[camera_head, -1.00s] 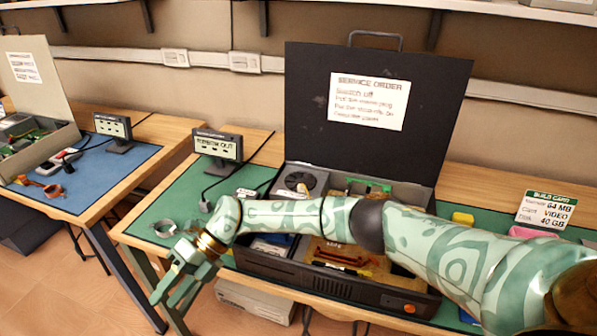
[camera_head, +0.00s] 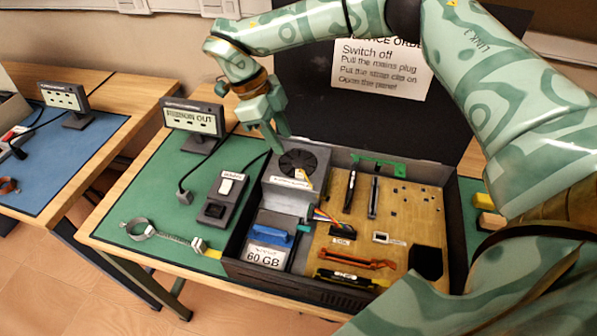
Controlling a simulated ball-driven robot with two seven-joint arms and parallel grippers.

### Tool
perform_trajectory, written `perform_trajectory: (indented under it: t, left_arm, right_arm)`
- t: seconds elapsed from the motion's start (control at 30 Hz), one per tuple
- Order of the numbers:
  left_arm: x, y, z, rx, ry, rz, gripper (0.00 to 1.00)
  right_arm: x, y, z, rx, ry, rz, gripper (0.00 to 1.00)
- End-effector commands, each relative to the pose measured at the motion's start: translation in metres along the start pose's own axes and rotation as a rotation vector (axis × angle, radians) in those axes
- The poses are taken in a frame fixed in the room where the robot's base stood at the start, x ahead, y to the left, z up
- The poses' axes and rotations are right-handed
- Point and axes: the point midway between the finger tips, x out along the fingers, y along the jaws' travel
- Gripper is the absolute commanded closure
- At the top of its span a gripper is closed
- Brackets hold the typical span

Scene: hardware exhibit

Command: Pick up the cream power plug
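I cannot make out a clear cream power plug. My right gripper (camera_head: 277,138) points down at the back left corner of the open computer case (camera_head: 300,281), by the grey power supply with its black fan (camera_head: 303,163). Its fingers look close together, but I cannot tell whether they are open or shut, or whether anything is between them. The gripper hides what is behind that corner. A dark plug-like end (camera_head: 184,196) of a black cable lies on the green mat (camera_head: 150,205). My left gripper is not in view.
A switch box (camera_head: 222,198) with a white rocker stands left of the case. A wrist strap (camera_head: 140,229) with a clip lies in front of it. A small display (camera_head: 194,118) stands behind. The raised lid with a service sheet (camera_head: 380,66) is at the back.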

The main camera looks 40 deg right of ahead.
Motion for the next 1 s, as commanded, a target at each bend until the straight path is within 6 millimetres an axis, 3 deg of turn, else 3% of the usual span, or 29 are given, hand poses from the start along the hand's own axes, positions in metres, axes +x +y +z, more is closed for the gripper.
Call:
perform_trajectory:
  t: [0.1,0.43,0.63,0.9,0.93,1.0]
  left_arm:
    - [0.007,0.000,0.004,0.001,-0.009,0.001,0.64]
    - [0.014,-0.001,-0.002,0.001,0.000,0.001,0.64]
    - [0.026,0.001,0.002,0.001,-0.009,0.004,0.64]
    - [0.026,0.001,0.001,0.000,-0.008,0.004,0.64]
    - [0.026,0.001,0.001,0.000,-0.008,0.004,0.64]
    - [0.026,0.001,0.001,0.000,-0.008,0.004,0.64]
  right_arm:
    - [0.029,0.000,0.001,-0.002,0.001,0.004,0.63]
    - [0.057,-0.001,0.003,-0.002,-0.001,0.004,0.63]
    - [0.091,-0.003,0.006,-0.002,0.001,0.005,0.63]
    - [0.098,-0.003,0.005,0.000,-0.003,0.001,0.63]
    - [0.097,-0.003,0.005,-0.001,-0.003,0.001,0.66]
    - [0.097,-0.003,0.005,-0.001,-0.003,0.001,0.85]
